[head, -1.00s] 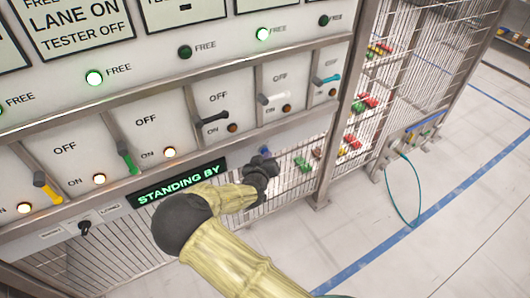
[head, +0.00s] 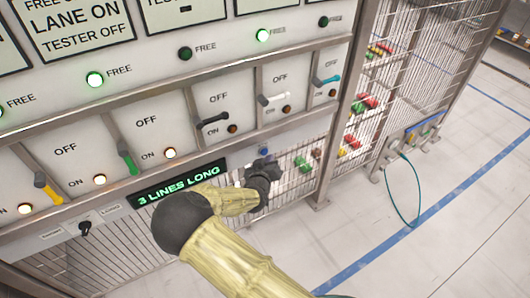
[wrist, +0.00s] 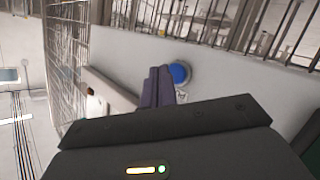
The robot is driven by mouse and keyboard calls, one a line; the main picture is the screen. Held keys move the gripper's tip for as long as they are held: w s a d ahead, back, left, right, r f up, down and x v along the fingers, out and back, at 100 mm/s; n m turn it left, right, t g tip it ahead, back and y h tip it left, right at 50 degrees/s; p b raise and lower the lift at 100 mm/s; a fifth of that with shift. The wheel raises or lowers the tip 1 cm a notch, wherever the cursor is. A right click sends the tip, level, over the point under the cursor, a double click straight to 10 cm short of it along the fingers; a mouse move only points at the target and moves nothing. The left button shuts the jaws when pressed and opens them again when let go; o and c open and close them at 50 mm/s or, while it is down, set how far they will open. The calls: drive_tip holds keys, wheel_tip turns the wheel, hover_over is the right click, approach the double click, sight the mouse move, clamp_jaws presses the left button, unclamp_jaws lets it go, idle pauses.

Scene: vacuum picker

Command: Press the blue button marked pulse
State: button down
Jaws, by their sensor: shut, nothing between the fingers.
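The blue button (wrist: 180,74), round in a pale ring, sits on the light panel in the wrist view. A small label lies just below it, too small to read. My gripper (wrist: 160,72) is shut and empty, its dark fingers together just left of the button in that view. I cannot tell whether the fingertips touch the button or panel. In the head view my gripper (head: 268,162) is at the lower panel strip, right of the display; it hides most of the button there.
Several levers, such as the black lever (head: 212,119), stick out above my gripper. A wire mesh (head: 300,165) lies below the panel. Open floor (head: 450,235) is at the right.

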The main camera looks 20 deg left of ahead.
drive_tip(key=shift+s+d+p, duration=0.55)
drive_tip(key=shift+s+d, duration=1.05)
drive_tip(key=shift+d, duration=0.3)
drive_tip(key=s+d+r+m+g+h+p, duration=0.1)
drive_tip(key=d+r+m+g+p, duration=0.2)
drive_tip(key=d, duration=0.5)
drive_tip(key=d+r+m+g+h+p, duration=0.1)
drive_tip(key=d+r+m+g+h, duration=0.2)
drive_tip(key=d, duration=0.6)
drive_tip(key=s+d+r+g+y+p, duration=0.2)
drive_tip(key=s+d+r+g+p, duration=0.2)
drive_tip(key=s+d+r, duration=1.1)
wheel_tip(320, 180, up, 3)
drive_tip(key=shift+s+d+f+m+g+p, duration=0.1)
drive_tip(key=shift+s+d+m+g+p, duration=0.3)
drive_tip(key=shift+s+g, duration=0.6)
